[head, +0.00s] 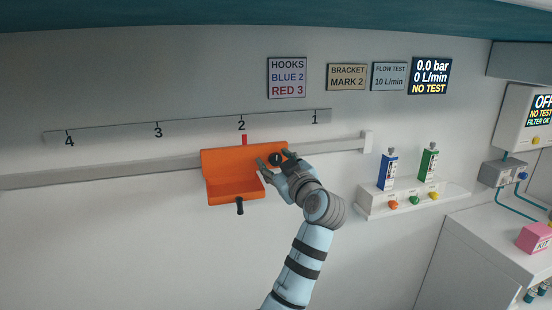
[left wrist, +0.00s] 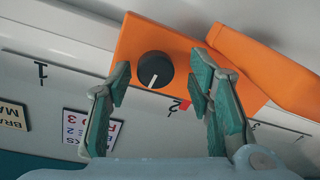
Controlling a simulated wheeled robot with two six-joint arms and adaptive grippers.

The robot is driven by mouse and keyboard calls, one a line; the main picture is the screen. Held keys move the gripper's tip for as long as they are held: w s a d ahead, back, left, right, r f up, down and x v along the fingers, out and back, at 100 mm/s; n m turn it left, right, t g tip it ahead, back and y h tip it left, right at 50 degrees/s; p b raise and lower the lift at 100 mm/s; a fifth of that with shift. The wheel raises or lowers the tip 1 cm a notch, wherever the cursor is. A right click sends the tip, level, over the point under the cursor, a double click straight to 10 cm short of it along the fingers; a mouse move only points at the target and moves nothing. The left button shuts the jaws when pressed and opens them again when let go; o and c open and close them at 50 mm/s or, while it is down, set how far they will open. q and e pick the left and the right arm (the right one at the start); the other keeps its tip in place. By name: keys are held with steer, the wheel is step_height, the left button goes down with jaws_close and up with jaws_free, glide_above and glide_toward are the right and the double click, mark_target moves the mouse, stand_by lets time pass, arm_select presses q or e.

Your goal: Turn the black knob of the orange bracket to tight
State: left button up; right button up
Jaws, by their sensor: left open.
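The orange bracket (head: 225,160) sits on the wall rail below the number scale, its red marker (head: 244,140) under the 2. Its round black knob (head: 275,159) is on the upright plate at the right end. My left gripper (head: 273,160) is open in front of the knob, a finger to each side. In the left wrist view the knob (left wrist: 155,68) shows a white pointer line and lies beyond the gap between the open fingertips (left wrist: 162,80). No finger visibly touches it. The bracket (left wrist: 190,45) fills the upper right there. My right gripper is not in view.
A black handle (head: 240,207) hangs under the bracket's tray. The rail (head: 100,175) runs left along the wall. A white shelf (head: 415,200) with a blue and a green unit stands at right. Signs (head: 347,77) hang above. The wall left of the bracket is clear.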

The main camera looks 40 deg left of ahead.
arm_select(q)
steer(key=shift+d+r, duration=0.1)
steer(key=shift+d, duration=0.2)
steer(key=shift+c, duration=0.7)
steer(key=shift+w, duration=0.1)
jaws_close()
